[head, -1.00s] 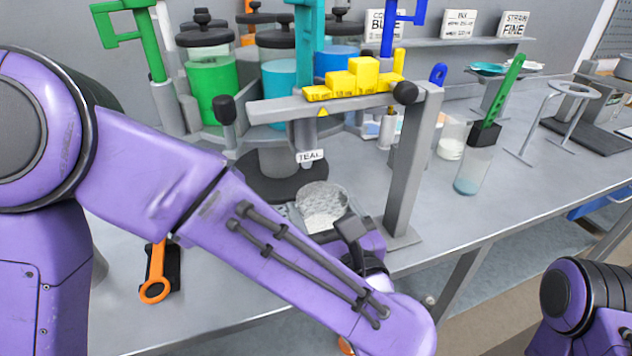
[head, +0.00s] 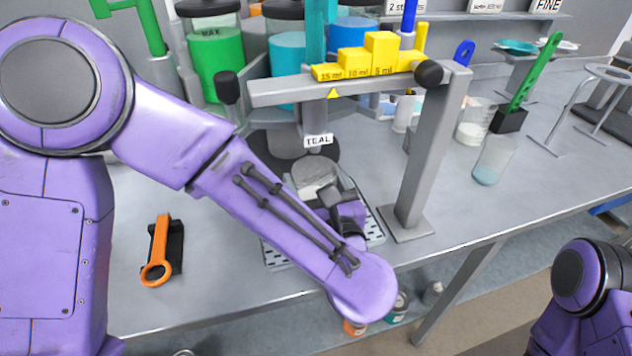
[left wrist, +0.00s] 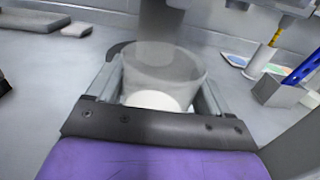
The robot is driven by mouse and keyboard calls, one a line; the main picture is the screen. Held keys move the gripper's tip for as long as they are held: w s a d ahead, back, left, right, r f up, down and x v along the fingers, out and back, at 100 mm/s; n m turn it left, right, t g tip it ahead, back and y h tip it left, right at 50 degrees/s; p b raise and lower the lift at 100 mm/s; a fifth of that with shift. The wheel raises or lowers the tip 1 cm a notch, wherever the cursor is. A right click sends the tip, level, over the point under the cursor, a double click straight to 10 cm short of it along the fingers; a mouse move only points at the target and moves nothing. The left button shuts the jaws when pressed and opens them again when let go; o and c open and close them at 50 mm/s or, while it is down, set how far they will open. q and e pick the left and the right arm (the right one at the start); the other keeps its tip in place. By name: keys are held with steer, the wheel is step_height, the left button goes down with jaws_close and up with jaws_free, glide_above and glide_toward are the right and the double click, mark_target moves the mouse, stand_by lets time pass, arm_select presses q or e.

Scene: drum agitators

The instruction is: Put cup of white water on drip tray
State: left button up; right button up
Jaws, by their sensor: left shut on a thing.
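A clear cup with white water (head: 316,172) is in my left gripper (head: 325,187), above the drip tray. In the left wrist view the cup (left wrist: 160,75) stands between the two fingers (left wrist: 158,88), which are shut on its sides, with white content low in it. The perforated drip tray (head: 276,256) lies on the bench under my left forearm, which hides much of it. Whether the cup's base touches the tray is hidden. My right gripper is out of view; only part of that arm shows at lower right.
A grey frame with a post (head: 428,150) stands right of the tray, with yellow step blocks (head: 372,57) on its beam. A TEAL-labelled nozzle (head: 318,140) hangs just behind the cup. An orange-handled tool (head: 158,250) lies at left. Beakers (head: 490,160) stand at right.

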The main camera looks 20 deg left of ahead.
arm_select(q)
steer(key=shift+f, duration=0.2)
steer(key=o, duration=1.2)
steer(key=shift+r, duration=0.1)
steer(key=shift+c, duration=0.2)
steer(key=shift+r, duration=0.15)
steer(key=shift+s+d, duration=0.2)
steer(key=shift+s, duration=0.15)
steer(key=b+v, duration=0.2)
steer(key=v, duration=0.9)
steer(key=shift+s+d, duration=0.1)
